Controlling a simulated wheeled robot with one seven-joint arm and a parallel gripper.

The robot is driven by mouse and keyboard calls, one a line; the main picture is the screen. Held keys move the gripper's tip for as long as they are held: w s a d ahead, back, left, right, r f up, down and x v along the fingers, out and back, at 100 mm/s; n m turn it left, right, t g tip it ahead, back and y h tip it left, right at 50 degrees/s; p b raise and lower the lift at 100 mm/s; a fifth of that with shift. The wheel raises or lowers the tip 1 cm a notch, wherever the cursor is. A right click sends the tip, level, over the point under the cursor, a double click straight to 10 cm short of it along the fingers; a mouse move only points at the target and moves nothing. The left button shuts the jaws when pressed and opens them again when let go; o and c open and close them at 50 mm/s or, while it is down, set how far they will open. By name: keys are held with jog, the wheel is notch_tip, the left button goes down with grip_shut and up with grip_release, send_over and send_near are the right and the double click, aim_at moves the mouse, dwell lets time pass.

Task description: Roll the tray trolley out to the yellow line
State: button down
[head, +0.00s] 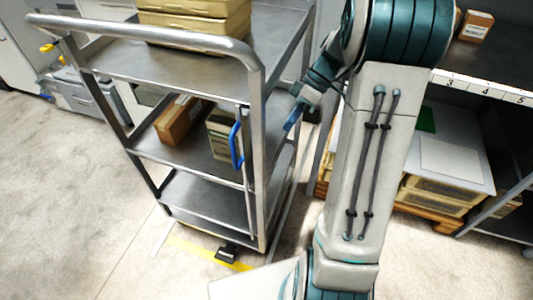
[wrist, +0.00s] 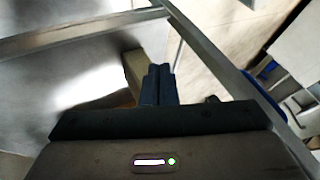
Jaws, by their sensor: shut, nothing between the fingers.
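The tray trolley (head: 190,68) is a grey metal cart with three shelves and a rounded push bar (head: 150,32), upright on the floor. A blue handle (head: 237,146) is on its near upright. The yellow line (head: 198,251) shows on the floor at the foot of the trolley, partly hidden by its base and a black pedal (head: 228,256). My gripper (head: 293,118) is at the trolley's right side, just right of the corner post; whether it touches is unclear. In the wrist view its dark fingers (wrist: 158,85) are together and empty, with trolley metal around them.
Beige crates (head: 195,25) sit on the top shelf, and a brown carton (head: 180,119) on the middle shelf. A rack (head: 485,90) with boxes stands at the right. Grey equipment (head: 80,90) stands at the back left. The floor (head: 70,190) at the left front is clear.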

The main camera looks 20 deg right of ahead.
jog(key=b+x, duration=0.2)
jog(key=x, duration=0.8)
jog(key=shift+w+d+f, duration=0.1)
jog(key=shift+w+d, duration=0.05)
jog(key=shift+d, duration=0.05)
jog(key=s+a, duration=0.2)
jog(key=shift+s, duration=0.3)
jog(key=shift+s+a, duration=0.2)
jog(key=shift+s, duration=0.1)
